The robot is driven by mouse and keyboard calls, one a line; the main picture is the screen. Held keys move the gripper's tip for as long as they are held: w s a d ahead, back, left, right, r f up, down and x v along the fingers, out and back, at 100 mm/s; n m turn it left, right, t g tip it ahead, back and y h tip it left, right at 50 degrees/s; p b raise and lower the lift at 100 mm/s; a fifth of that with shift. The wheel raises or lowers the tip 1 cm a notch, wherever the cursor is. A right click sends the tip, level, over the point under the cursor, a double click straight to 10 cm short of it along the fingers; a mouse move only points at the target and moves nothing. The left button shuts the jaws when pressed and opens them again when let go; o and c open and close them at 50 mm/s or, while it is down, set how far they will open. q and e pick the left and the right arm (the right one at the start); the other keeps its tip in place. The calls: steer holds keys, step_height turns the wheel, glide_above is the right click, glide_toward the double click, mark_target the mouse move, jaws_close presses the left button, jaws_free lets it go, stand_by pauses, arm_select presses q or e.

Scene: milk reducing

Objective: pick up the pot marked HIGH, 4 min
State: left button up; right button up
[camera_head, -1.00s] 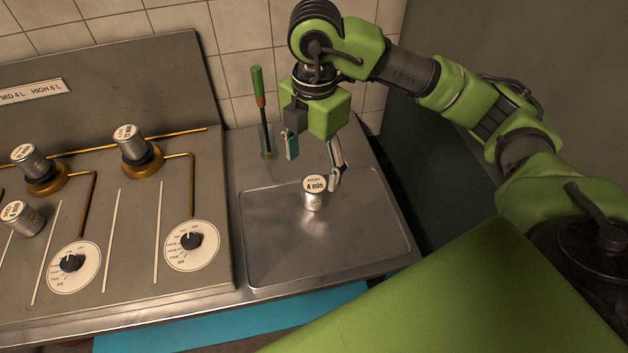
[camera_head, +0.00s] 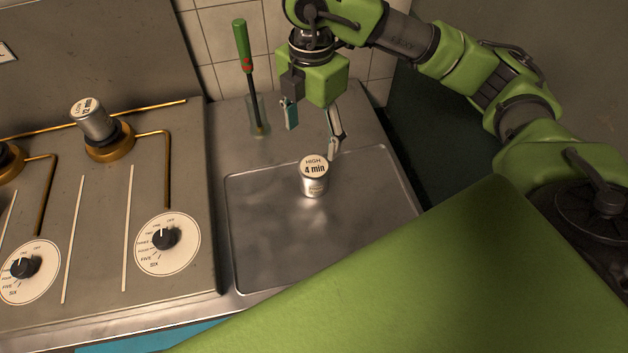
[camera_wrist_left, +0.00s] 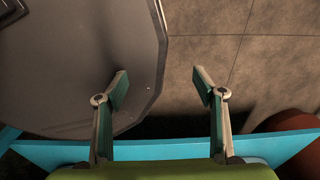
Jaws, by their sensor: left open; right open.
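The pot marked HIGH, 4 min (camera_head: 313,178) is a small metal cylinder with a white labelled top. It stands upright on the shallow metal tray (camera_head: 262,258) in the head view. My right gripper (camera_head: 313,135) is open and empty, just behind and above the pot, with one finger on each side of a gap. The right fingertip looks close to the pot's back right edge; I cannot tell if it touches. My left gripper (camera_wrist_left: 160,85) shows only in the left wrist view, open and empty, over the floor and a grey plate-like surface.
Left of the tray stands the stove panel with dials (camera_head: 165,238) and a pot marked LOW, 12 min (camera_head: 92,118) on a brass burner (camera_head: 110,143). A green-handled tool (camera_head: 243,60) stands in a glass (camera_head: 258,112) behind the tray. The tray's front is clear.

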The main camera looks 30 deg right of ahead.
mark_target(313, 165)
steer(key=shift+f, duration=0.6)
step_height(313, 165, down, 7)
steer(key=shift+r+p, duration=0.1)
steer(key=shift+p, duration=0.2)
steer(key=shift+f, duration=0.65)
steer(key=f, duration=0.1)
steer(key=f+p, duration=0.1)
steer(key=f, duration=0.2)
steer(key=shift+s+f, duration=0.15)
steer(key=shift+s, duration=0.2)
steer(key=shift+f, duration=0.45)
arm_select(q)
steer(key=shift+w+r, duration=0.6)
arm_select(e)
steer(key=c, duration=1.4)
